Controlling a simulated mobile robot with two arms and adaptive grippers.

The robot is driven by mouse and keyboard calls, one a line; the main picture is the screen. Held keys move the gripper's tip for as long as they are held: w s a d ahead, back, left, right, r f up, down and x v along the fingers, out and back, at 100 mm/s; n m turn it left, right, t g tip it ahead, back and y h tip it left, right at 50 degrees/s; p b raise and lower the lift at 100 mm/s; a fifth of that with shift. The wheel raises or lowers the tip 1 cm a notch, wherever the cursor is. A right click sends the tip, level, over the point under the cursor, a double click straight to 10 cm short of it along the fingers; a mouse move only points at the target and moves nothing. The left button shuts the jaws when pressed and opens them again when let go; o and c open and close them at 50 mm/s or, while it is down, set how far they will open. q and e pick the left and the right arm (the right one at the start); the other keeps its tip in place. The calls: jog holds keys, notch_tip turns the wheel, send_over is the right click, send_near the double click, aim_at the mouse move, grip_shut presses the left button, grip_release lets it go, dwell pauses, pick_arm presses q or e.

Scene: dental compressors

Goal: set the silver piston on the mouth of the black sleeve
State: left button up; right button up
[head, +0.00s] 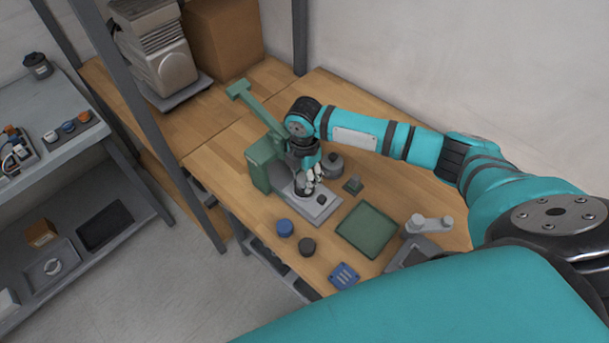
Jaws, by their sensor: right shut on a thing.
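My right gripper (309,174) points down over the grey base plate of the green press, with its fingers closed. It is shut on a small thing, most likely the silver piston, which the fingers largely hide. A black round part (303,188), which looks like the black sleeve, stands on the plate directly below the fingertips. I cannot tell whether the held piece touches its mouth. My left gripper is out of view.
The green press (262,165) stands close to my right gripper. A shelf (95,135) stands left.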

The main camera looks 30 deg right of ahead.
jog(key=shift+f+p, duration=0.1)
jog(key=shift+p, duration=0.25)
jog(key=shift+s, duration=0.1)
dwell(0.4)
jog(key=o, duration=1.6)
jog(key=shift+o, duration=0.2)
jog(key=r+p, duration=0.1)
jog(key=r, duration=0.1)
jog(key=r+p, duration=0.1)
jog(key=p, duration=0.1)
jog(key=r+p, duration=0.2)
jog(key=shift+w+r, duration=0.25)
jog(key=shift+r, duration=0.25)
jog(key=shift+r+p, duration=0.3)
jog(key=shift+r, duration=0.5)
jog(key=shift+s, duration=0.15)
